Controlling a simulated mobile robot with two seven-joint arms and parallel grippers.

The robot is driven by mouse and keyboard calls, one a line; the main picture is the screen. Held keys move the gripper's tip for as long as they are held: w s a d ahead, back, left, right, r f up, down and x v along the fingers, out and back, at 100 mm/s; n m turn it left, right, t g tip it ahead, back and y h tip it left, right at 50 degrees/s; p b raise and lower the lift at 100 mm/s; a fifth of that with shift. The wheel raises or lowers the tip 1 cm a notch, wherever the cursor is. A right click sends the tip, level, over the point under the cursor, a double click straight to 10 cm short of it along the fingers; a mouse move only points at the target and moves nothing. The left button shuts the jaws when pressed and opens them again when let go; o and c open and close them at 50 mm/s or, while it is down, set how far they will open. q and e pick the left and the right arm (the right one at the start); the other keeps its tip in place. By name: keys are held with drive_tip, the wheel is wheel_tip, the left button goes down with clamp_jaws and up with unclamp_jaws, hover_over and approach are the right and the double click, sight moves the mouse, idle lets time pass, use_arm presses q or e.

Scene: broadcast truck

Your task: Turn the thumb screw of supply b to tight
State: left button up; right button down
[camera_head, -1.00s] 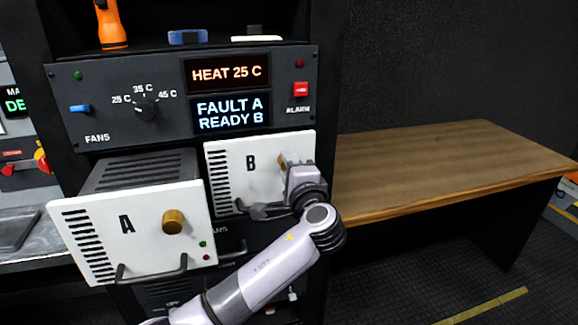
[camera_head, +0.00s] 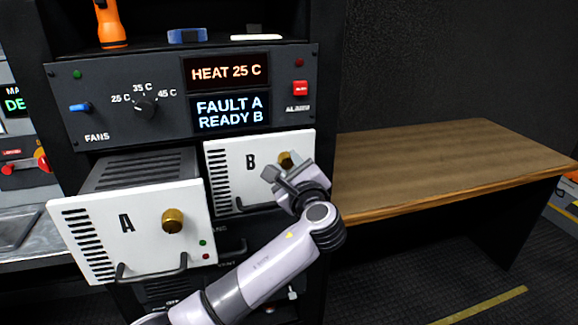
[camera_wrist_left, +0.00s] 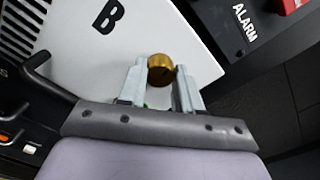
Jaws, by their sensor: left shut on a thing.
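Supply B (camera_head: 231,165) is a white-fronted unit seated in the rack, marked B, with vent slots at its left. Its brass thumb screw (camera_head: 286,160) sits at the upper right of the face, partly covered by my left gripper (camera_head: 287,171) in the head view. In the left wrist view the thumb screw (camera_wrist_left: 161,70) lies between the two fingertips of my left gripper (camera_wrist_left: 160,78), which is shut on it. The wrist is rolled against the face, so B looks tilted there. My right gripper is not in view.
Supply A (camera_head: 90,235) sticks out of the rack at the left, with its own brass screw (camera_head: 173,220) and a front handle. Above are a fan panel (camera_head: 120,105) and displays reading HEAT 25 C, FAULT A, READY B. A wooden desk (camera_head: 430,170) stands at the right.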

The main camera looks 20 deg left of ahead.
use_arm(q)
drive_tip(key=shift+m, duration=0.7)
drive_tip(key=o, duration=1)
drive_tip(key=shift+o, duration=0.2)
drive_tip(key=b+v, duration=0.1)
drive_tip(key=v, duration=0.6)
drive_tip(key=shift+s, duration=0.1)
